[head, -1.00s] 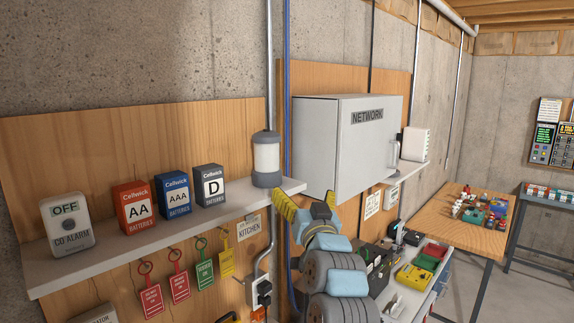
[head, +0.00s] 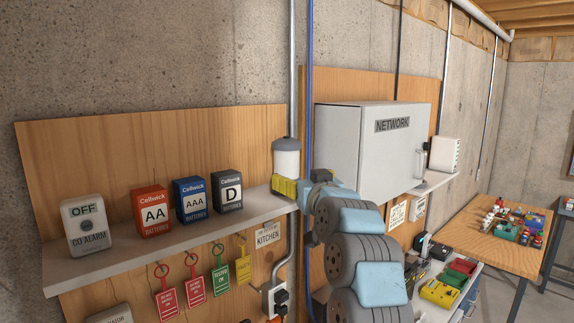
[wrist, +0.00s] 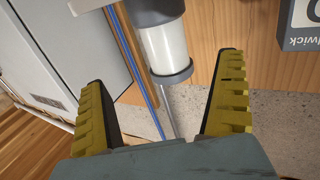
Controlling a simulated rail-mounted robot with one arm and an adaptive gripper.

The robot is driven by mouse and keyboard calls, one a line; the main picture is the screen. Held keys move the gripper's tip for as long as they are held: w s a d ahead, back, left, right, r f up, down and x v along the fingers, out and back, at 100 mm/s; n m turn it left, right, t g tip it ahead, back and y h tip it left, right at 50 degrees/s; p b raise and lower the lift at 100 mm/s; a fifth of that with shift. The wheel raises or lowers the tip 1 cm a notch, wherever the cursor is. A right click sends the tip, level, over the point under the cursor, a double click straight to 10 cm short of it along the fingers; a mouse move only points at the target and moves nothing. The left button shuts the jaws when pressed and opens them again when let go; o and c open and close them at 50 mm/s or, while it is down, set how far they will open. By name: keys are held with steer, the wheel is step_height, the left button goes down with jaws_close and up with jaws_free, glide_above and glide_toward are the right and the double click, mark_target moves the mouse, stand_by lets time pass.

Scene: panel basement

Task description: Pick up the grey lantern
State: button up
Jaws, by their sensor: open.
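The grey lantern (head: 286,158), with a pale clear middle and a dark grey cap, stands upright at the right end of the wall shelf (head: 150,241). Its base is partly hidden behind my gripper (head: 290,190) in the head view. In the wrist view the lantern (wrist: 165,45) shows upside down, ahead of and between the two yellow-padded fingers of my gripper (wrist: 168,105). The fingers are apart with nothing between their tips. The lantern's far end is cut off at the top edge.
Boxes of AA (head: 152,212), AAA (head: 188,200) and D batteries (head: 228,192) and a CO alarm (head: 85,227) stand left of the lantern. A blue pipe (head: 309,80) and the grey network cabinet (head: 365,150) are close on the right.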

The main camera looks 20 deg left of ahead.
mark_target(290, 169)
steer(key=shift+p+x, duration=1)
steer(key=shift+x, duration=2.35)
steer(key=shift+w+a, duration=0.1)
steer(key=shift+w+a+f+p, duration=0.1)
steer(key=shift+w+a+p, duration=0.9)
steer(key=shift+a, duration=0.1)
steer(key=shift+p+x, duration=0.3)
steer(key=shift+x, duration=0.75)
steer(key=shift+f, duration=0.2)
steer(key=c, duration=1.3)
